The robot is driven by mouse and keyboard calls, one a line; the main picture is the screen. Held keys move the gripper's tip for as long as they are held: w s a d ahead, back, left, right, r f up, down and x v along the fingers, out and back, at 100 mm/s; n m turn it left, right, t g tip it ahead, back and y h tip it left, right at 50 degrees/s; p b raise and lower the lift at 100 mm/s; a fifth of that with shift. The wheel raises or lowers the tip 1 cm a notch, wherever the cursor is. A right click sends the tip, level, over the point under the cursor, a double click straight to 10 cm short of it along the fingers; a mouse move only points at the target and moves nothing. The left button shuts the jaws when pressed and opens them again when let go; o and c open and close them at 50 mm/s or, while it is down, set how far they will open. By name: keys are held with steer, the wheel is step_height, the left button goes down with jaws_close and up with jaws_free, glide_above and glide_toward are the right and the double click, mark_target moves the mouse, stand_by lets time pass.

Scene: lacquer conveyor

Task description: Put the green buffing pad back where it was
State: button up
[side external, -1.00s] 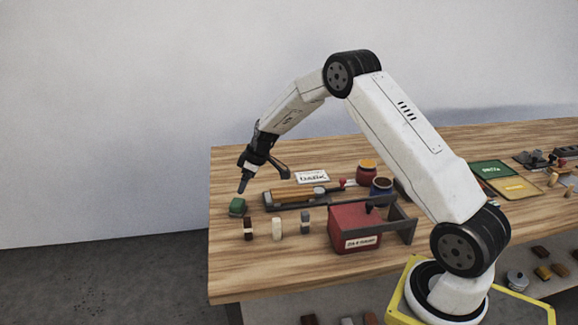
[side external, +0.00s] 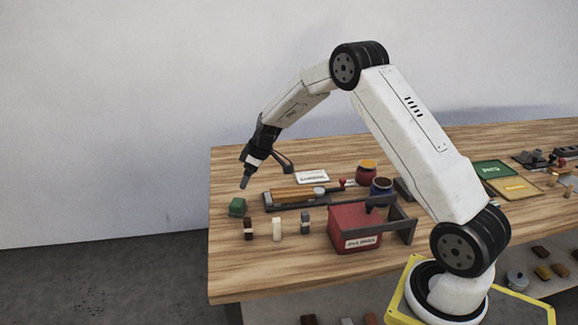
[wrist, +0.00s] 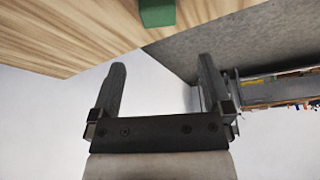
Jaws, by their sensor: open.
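The green buffing pad (side external: 237,207) sits on the wooden table near its left edge. In the wrist view the green pad (wrist: 157,12) is partly cut off at the top edge, on the wood. My gripper (side external: 244,184) is above the pad and a little to its right, apart from it. In the wrist view my gripper (wrist: 160,82) is open, with nothing between its fingers. A green mat with lettering (side external: 492,170) lies at the table's right side, next to a yellow one (side external: 516,188).
A conveyor-like tray (side external: 300,195) lies right of the pad. Several small blocks, among them a white one (side external: 277,229), stand in front. The front left wood is clear.

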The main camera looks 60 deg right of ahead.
steer(key=s+a+r+m, duration=0.1)
steer(key=s+a, duration=0.4)
steer(key=s, duration=0.4)
steer(key=s+a+r+m+g+h, duration=0.1)
steer(key=s+a+r+m, duration=0.1)
steer(key=s+a, duration=0.3)
steer(key=s+a+r+m, duration=0.1)
steer(key=s+a, duration=0.4)
steer(key=s, duration=0.9)
steer(key=shift+a+r+h, duration=0.2)
steer(key=shift+h, duration=0.1)
